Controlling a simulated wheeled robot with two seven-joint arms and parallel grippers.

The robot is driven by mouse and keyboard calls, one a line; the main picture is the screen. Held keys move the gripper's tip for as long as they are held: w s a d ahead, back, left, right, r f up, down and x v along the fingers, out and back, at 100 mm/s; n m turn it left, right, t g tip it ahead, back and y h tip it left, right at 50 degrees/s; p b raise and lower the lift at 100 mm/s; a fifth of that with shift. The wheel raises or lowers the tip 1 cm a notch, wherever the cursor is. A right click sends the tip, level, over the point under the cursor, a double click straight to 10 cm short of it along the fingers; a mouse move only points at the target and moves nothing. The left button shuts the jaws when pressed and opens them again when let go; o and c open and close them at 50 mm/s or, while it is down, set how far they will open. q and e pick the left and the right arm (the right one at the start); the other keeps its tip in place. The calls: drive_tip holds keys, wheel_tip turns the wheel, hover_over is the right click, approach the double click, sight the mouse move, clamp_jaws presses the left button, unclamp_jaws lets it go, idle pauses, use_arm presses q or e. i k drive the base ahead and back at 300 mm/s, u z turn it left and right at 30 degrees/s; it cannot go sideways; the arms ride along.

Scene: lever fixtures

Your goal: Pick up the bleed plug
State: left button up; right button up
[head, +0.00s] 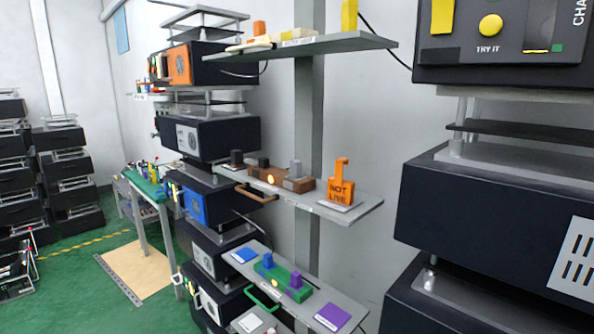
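No label marks a bleed plug, and I cannot tell which part it is. On the middle shelf, a brown block (266,178) carries dark knobs, a grey plug-like piece (295,168) and a lit round spot. An orange tag reading NOT LIVE (341,186) stands at its right. On the lower shelf, a green block (282,277) holds a blue peg (268,261) and a purple peg (294,281). A blue pad (244,255) and a purple pad (332,317) lie at either side of it. Neither gripper shows in the head view.
The middle shelf (362,206) and upper shelf (350,42) jut from a grey post. Dark stacked cabinets (500,222) stand close at the right, under a black panel (500,40). More racks stand at the left. Green floor (75,272) is open at the lower left.

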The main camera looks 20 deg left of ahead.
sight(236, 158)
drive_tip(key=z, duration=2.75)
drive_tip(key=k, duration=1.8)
drive_tip(key=u, duration=2.25)
drive_tip(key=i, duration=0.2)
drive_tip(key=z, duration=0.2)
